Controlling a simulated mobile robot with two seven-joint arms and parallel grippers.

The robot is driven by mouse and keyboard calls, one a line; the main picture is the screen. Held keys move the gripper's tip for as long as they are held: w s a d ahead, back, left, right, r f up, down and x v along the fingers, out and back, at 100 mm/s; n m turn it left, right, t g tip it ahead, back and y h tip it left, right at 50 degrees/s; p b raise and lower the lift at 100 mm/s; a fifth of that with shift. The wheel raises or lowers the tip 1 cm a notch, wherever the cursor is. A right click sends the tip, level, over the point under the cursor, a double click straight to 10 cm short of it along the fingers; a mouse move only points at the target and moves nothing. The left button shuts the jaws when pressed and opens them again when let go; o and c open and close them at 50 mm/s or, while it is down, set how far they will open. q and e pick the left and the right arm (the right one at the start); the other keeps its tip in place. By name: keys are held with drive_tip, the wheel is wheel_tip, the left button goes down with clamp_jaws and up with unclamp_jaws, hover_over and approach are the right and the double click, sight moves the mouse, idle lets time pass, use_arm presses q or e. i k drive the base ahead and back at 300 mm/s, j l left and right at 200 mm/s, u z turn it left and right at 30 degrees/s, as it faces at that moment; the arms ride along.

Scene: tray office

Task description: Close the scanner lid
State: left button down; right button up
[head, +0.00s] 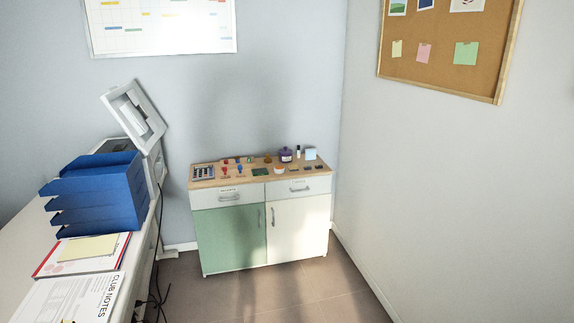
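The scanner (112,147) is a light grey machine at the far end of the white desk on the left. Its lid (134,112) stands raised and tilted, with its pale underside facing the room. The blue tray stack in front hides much of the scanner's body. Neither of my grippers shows in the head view.
A blue letter tray stack (98,196) stands on the white desk (30,245), with papers (84,254) nearer. A low cabinet (262,225) with several small items on top stands against the back wall. Cables hang beside the desk. The floor (280,298) before the cabinet is clear.

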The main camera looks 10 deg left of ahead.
sight(132, 118)
drive_tip(key=i+u, duration=0.3)
drive_tip(key=i, duration=0.5)
drive_tip(key=i+l+u, duration=0.3)
drive_tip(key=i, duration=0.45)
drive_tip(key=i+u, duration=0.3)
drive_tip(key=i, duration=1.35)
